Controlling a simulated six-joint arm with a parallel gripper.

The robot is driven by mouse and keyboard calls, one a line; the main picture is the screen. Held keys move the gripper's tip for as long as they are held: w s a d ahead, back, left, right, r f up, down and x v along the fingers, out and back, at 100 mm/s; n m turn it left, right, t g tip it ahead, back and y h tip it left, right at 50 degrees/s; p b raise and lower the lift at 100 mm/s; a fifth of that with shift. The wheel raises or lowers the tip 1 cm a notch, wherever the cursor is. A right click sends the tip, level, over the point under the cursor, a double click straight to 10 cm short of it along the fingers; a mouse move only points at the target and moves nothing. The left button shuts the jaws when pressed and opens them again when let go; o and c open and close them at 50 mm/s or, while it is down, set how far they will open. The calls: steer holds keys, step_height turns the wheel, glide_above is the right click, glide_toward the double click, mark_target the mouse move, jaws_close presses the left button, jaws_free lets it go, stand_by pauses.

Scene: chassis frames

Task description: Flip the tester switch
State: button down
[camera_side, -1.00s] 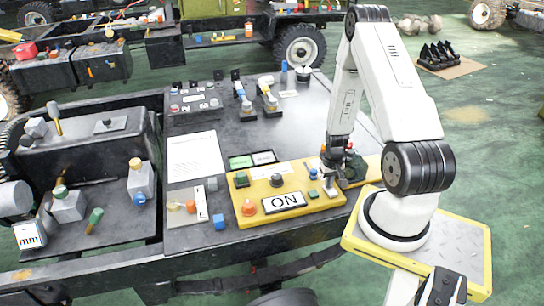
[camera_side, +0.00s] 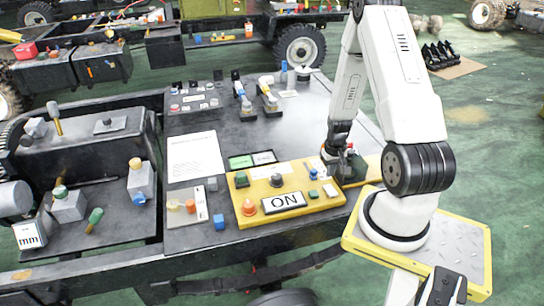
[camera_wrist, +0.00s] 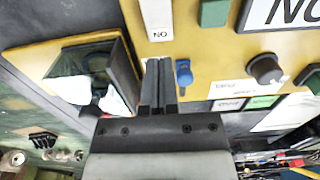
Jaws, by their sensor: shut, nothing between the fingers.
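A yellow panel (camera_side: 295,206) carries several controls and an "ON" plate (camera_side: 284,202). A small blue toggle (camera_side: 313,173) stands near its far right edge and also shows in the wrist view (camera_wrist: 183,73). A white piece (camera_side: 330,190) and a small green block (camera_side: 313,194) are nearer the front. A black knob (camera_side: 277,180) sits left of the blue toggle. Which control is the tester switch I cannot tell; the labels are blurred. My gripper (camera_wrist: 160,75) is shut and empty, beside the blue toggle in the wrist view; its tips partly hide the panel edge.
A dark box-like part (camera_wrist: 95,70) stands close beside my fingers. An orange button (camera_side: 249,207) and another green button (camera_side: 241,179) are on the panel's left.

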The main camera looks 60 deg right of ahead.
steer(key=shift+r, duration=1)
steer(key=shift+w+a+r, duration=0.1)
steer(key=shift+w+a, duration=0.05)
steer(key=w+a+r+n+t, duration=0.1)
steer(key=w+a+r+n, duration=0.2)
steer(key=w+a+r, duration=0.5)
steer(key=w+a+r+n+t, duration=0.1)
steer(key=a+r+n, duration=0.35)
steer(key=a, duration=0.75)
steer(key=s+a+r+n, duration=0.1)
steer(key=a+r, duration=0.3)
steer(key=a, duration=0.4)
steer(key=shift+s+r+t, duration=0.3)
